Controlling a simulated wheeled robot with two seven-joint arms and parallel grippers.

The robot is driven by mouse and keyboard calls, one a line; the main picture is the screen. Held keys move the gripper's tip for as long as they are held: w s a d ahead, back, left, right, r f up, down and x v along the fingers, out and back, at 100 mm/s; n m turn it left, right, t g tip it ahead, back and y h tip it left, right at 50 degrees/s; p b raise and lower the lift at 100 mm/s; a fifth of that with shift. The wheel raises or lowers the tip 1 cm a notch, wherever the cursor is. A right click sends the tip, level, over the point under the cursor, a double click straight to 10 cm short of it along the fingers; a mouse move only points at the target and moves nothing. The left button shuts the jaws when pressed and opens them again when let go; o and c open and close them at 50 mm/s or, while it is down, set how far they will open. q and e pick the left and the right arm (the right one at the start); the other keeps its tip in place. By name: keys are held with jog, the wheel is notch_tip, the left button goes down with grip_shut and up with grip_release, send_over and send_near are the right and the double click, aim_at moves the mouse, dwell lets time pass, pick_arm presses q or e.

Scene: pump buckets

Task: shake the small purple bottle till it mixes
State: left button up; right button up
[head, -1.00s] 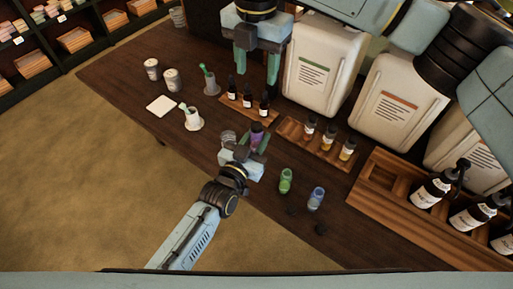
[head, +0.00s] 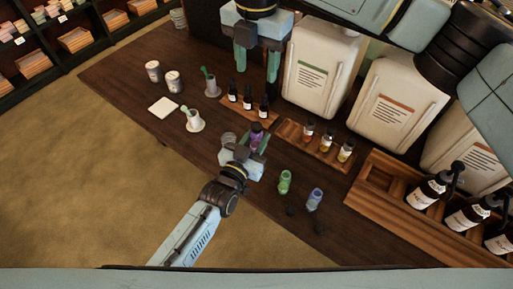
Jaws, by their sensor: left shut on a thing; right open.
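The small purple bottle (head: 256,136) has a dark top and a purple body. It is between the fingers of my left gripper (head: 257,143), which is shut on it near the middle of the table. The gripper hides its lower part, so I cannot tell whether it touches the table. My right gripper (head: 257,62) is open and empty, with its fingers pointing down above the row of dark dropper bottles (head: 248,102).
A green bottle (head: 285,182) and a blue one (head: 314,200) stand right of my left gripper. A clear glass (head: 229,140) is close on its left. A wooden tray (head: 290,130) holds amber bottles. White jugs (head: 325,75) stand behind. A mortar (head: 194,121) stands left.

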pick_arm(q)
notch_tip(320, 180, down, 5)
jog(key=b, duration=0.3)
jog(key=shift+f, duration=0.1)
notch_tip(320, 180, up, 7)
jog(key=p, duration=0.5)
jog(key=shift+f+p, duration=0.2)
jog(key=shift+p, duration=0.2)
notch_tip(320, 180, down, 7)
jog(key=b, duration=0.5)
jog(key=shift+r+b, duration=0.15)
jog(key=shift+b, duration=0.2)
jog(key=shift+r, duration=0.2)
